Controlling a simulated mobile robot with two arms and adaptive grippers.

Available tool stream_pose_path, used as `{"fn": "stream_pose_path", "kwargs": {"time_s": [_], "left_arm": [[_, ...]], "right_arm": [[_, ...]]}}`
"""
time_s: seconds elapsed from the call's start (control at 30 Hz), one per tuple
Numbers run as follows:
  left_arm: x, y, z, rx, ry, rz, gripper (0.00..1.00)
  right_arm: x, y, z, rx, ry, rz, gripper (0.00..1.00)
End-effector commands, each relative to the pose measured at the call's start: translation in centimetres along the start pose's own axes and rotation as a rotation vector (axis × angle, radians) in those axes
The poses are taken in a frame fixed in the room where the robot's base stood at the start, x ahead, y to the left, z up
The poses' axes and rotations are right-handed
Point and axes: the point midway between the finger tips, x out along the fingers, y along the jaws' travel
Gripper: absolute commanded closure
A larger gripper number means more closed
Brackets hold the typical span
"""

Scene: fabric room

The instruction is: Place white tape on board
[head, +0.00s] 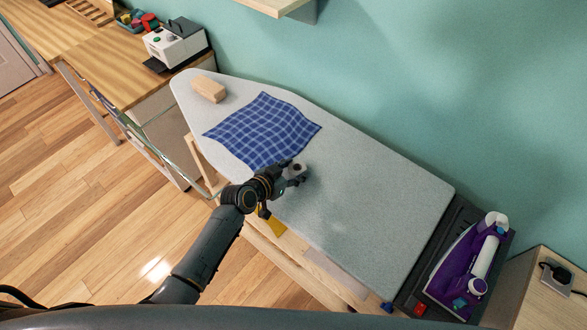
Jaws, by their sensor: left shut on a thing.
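My left gripper (285,178) is over the middle of the grey ironing board (370,205). It is shut on a small pale roll with a dark centre, the white tape (297,169). The tape is close to the board's surface, near the lower right corner of the blue checked cloth; I cannot tell whether it touches the board. The gripper's fingers partly hide the tape. My right gripper is not in view.
A blue checked cloth (262,131) and a tan block (208,89) lie on the board's left part. A purple iron (463,268) rests on a dark stand at the right end. A white machine (176,45) stands on the wooden table (98,62). The board's right half is clear.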

Motion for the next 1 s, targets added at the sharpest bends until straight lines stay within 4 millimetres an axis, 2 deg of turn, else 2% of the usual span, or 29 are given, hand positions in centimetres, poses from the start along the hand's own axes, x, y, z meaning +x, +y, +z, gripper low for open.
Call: {"fn": "stream_pose_path", "kwargs": {"time_s": [0.1, 0.13, 0.23, 0.53, 0.67, 0.77, 1.0], "left_arm": [[0.3, 0.0, 0.5, 0.001, 0.0, 0.0, 0.7], [0.2, 0.0, 0.4, 0.001, 0.0, 0.0, 0.47], [0.2, 0.0, 0.3, 0.0, 0.0, 0.0, 0.29], [0.1, 0.0, 0.2, 0.0, 0.0, 0.0, 0.29], [-0.2, 0.0, -0.4, -0.001, 0.0, 0.0, 0.29], [-1.3, 0.0, 0.1, 0.002, 0.0, 0.0, 0.29], [-5.6, 0.0, 0.1, 0.003, 0.0, 0.0, 0.29]], "right_arm": [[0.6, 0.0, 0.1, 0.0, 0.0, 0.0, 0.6], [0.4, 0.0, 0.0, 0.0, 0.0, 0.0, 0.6], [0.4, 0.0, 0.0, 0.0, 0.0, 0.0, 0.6], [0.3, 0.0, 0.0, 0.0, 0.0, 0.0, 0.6], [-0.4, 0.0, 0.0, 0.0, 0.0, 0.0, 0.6], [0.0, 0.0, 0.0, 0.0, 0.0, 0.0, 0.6], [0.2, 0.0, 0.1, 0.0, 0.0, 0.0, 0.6]]}}
